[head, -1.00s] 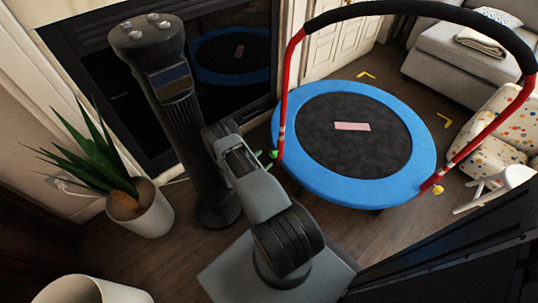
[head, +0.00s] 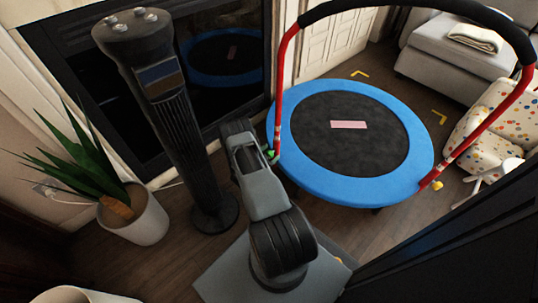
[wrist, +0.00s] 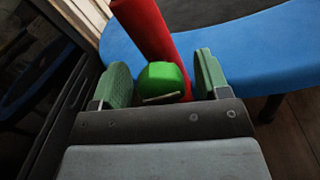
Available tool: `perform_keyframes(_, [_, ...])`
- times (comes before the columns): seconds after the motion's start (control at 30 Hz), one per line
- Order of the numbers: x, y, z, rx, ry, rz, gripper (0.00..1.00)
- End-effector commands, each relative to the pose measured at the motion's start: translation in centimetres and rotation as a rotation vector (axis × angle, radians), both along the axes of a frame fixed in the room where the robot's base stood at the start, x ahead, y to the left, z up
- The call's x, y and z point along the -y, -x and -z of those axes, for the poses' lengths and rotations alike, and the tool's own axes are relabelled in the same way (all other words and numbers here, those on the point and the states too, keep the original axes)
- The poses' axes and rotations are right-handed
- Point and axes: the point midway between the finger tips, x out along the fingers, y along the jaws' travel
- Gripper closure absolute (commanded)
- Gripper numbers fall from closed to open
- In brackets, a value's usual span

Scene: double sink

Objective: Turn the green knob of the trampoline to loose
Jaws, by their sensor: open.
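The trampoline has a blue rim (head: 340,187), a dark mat with a pink patch, and a red handle frame with a black padded top. The green knob (wrist: 161,80) sits at the foot of the near-left red post (wrist: 143,28). In the wrist view the knob shows between the two green finger pads of my gripper (wrist: 157,82), with a gap to each pad. My gripper is open. In the head view my arm partly covers the area, and only a little green (head: 272,154) shows beside the post.
A black tower fan (head: 180,110) stands just left of my arm. A potted plant (head: 135,220) is farther left. A dark glass-fronted unit (head: 235,100) stands behind. A yellow knob (head: 437,185) is on the right post. A spotted chair (head: 497,125) is at the right.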

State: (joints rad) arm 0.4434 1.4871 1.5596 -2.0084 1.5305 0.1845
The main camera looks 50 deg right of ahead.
Motion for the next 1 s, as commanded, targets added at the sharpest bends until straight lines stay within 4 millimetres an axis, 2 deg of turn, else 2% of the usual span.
perform_keyframes(0.1, [-0.06, -0.05, -0.01, 0.000, 0.000, -0.001, 0.32])
perform_keyframes(0.6, [-0.16, -0.09, -0.01, 0.001, 0.001, -0.002, 0.80])
perform_keyframes(0.83, [-0.20, -0.11, 0.03, -0.021, 0.000, -0.002, 0.80])
perform_keyframes(1.0, [-0.19, -0.17, 0.11, -0.099, 0.000, -0.002, 0.80])
